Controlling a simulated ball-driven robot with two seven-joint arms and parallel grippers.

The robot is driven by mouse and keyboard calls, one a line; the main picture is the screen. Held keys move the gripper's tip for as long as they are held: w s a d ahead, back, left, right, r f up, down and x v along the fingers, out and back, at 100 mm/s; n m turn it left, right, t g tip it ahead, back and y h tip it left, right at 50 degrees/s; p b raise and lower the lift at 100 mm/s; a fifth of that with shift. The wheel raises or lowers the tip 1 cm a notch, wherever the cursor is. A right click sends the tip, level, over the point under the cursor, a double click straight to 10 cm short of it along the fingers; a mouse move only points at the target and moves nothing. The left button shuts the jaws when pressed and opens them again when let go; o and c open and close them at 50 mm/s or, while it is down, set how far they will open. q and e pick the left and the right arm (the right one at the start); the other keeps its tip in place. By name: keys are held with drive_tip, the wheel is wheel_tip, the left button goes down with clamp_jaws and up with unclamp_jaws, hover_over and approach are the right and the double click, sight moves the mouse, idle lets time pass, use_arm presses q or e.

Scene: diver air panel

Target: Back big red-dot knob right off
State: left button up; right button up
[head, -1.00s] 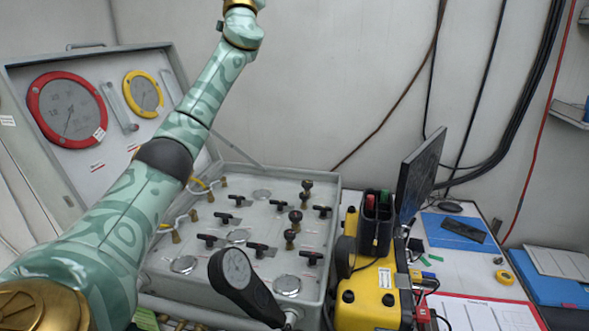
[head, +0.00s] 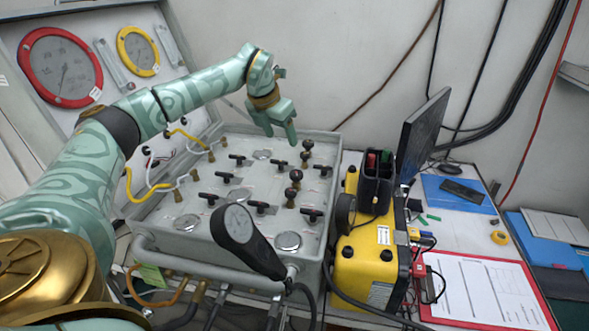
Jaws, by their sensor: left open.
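The grey air panel (head: 262,205) carries a group of round black knobs on its right half. They include a back knob (head: 308,144), one just in front of it (head: 304,158), and nearer ones (head: 296,176) (head: 290,196). I cannot make out a red dot on any of them, so I cannot tell which is the big red-dot knob. My left gripper (head: 281,138) is open and empty, pointing down over the panel's back edge, just left of the back knob and apart from it. My right gripper is not in view.
Several black T-handles (head: 237,158) stand on the panel. A black dial gauge (head: 240,228) rises at its front. Yellow hoses (head: 186,136) loop along its left side. A yellow case (head: 374,255) and a black monitor (head: 422,138) stand to the right.

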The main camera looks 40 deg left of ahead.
sight(296, 173)
use_arm(q)
drive_tip(key=b+x, duration=0.3)
drive_tip(key=x, duration=1.2)
drive_tip(key=shift+w+d+f, duration=0.1)
drive_tip(key=shift+w+f, duration=0.15)
drive_tip(key=shift+f, duration=0.1)
drive_tip(key=c, duration=1)
